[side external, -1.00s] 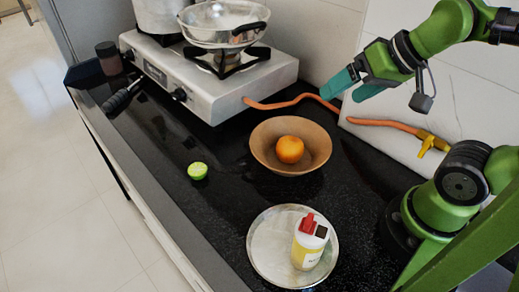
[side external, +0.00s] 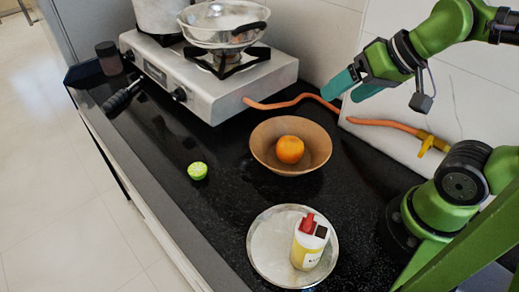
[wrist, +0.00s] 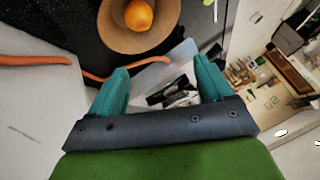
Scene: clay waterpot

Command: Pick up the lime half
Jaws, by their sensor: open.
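The lime half (side external: 197,170) is a small, bright green piece with its pale cut face up. It lies on the black counter (side external: 225,215), left of the wooden bowl, in the side view. I cannot make it out clearly in the wrist view. My gripper (side external: 355,88) has teal fingers and is open and empty. It is raised in the air to the right of and behind the bowl, well away from the lime half. In the wrist view my gripper (wrist: 160,85) shows its two fingers spread apart with nothing between them.
A wooden bowl (side external: 262,150) holds an orange (side external: 290,149). A metal plate (side external: 262,265) in front holds a yellow and white bottle (side external: 308,245) with a red cap. A gas stove (side external: 215,105) with pans stands behind. An orange hose (side external: 385,123) runs along the wall. The counter around the lime is clear.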

